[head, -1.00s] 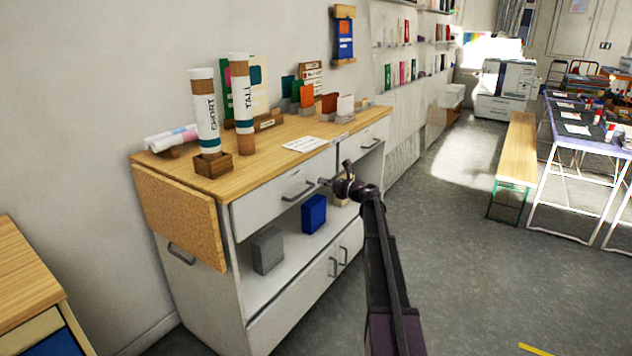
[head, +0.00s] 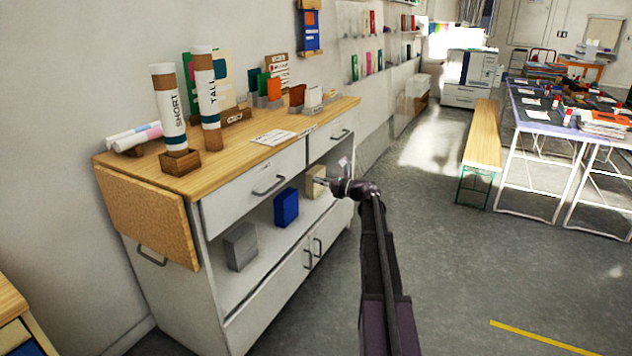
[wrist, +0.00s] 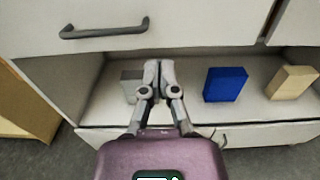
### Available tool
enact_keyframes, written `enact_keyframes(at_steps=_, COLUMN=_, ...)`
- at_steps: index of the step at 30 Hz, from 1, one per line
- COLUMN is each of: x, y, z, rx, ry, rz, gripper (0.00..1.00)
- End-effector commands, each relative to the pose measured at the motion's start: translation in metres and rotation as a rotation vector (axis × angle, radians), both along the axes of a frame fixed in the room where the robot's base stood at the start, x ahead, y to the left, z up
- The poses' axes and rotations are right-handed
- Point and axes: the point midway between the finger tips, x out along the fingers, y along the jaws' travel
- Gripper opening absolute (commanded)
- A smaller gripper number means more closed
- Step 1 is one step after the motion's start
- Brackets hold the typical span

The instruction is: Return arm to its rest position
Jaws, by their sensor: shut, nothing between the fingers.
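My gripper (wrist: 158,76) is shut and empty in the wrist view, its fingertips together in front of the cabinet's open shelf. In the head view my gripper (head: 322,182) shows small at the end of my arm, in front of the cabinet (head: 262,302). My arm reaches forward from the bottom of the head view. Nothing hangs from the fingers.
A grey box (head: 240,247), a blue box (head: 286,207) and a tan box (head: 315,181) stand on the open shelf. Tubes marked SHORT (head: 169,108) and TALL (head: 207,95) stand on top. A bench (head: 483,138) is at right; the floor between is clear.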

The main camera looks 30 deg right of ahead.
Motion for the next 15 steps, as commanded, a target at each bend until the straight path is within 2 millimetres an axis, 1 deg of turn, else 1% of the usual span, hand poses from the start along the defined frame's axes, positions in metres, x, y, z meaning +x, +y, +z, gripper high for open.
enact_keyframes(at_steps=11, x=0.000, y=0.002, z=-0.001, rx=-0.005, ry=0.000, rz=0.002, gripper=0.00)
enact_keyframes(at_steps=14, x=-0.002, y=0.011, z=-0.003, rx=-0.032, ry=0.000, rz=0.014, gripper=0.00)
enact_keyframes(at_steps=15, x=-0.003, y=0.017, z=-0.006, rx=-0.054, ry=0.000, rz=0.022, gripper=0.00)
